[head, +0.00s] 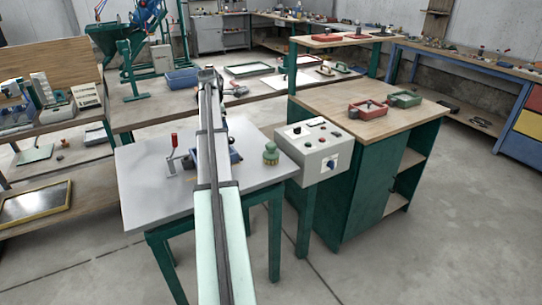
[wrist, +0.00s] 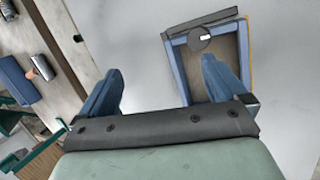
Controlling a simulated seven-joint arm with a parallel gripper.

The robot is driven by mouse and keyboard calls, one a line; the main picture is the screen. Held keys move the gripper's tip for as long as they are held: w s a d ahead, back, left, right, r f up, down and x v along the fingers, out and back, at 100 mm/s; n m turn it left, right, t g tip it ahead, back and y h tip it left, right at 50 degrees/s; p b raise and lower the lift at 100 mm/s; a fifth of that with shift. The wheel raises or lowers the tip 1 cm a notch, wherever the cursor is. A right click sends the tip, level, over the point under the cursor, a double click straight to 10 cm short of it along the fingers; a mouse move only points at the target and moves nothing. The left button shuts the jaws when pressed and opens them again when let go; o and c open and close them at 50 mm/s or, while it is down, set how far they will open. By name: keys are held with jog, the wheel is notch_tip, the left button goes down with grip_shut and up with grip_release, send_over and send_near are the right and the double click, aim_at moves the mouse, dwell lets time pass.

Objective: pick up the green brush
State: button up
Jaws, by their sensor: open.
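The green brush (head: 270,155) stands on the grey-topped table (head: 150,175), near its right edge, in the head view. It has a rounded knob on a wider base. I do not see it in the wrist view. My gripper (wrist: 161,67) is open in the wrist view, its two blue fingers spread with nothing held between them. The right finger overlaps a blue-framed tray (wrist: 176,60) below it. In the head view my arm hides most of the gripper, so its exact distance from the brush cannot be told.
A grey control box (head: 318,160) with buttons stands just right of the brush. A red-handled clamp (head: 172,150) is on the table's left part. A wooden-topped green cabinet (head: 340,115) holds red and green frames. The table's front left is clear.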

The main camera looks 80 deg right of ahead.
jog(key=s+d+r+y, duration=0.1)
jog(key=s+d+y, duration=0.1)
jog(key=s, duration=1.1)
jog(key=n+y, duration=0.2)
jog(key=y, duration=0.1)
send_near(271, 152)
jog(key=shift+w+d+r+g, duration=0.15)
jog(key=shift+d+r+g, duration=0.15)
jog(key=shift+d+r, duration=0.8)
jog(key=shift+a+f, duration=0.15)
jog(key=shift+f, duration=0.15)
notch_tip(271, 152, down, 8)
jog(key=shift+r, duration=0.15)
jog(key=shift+w+f, duration=0.2)
jog(key=shift+f, duration=1.15)
jog(key=shift+w+f, duration=0.15)
jog(key=shift+f, duration=1.2)
jog(key=shift+c, duration=0.4)
jog(key=c, duration=1.1)
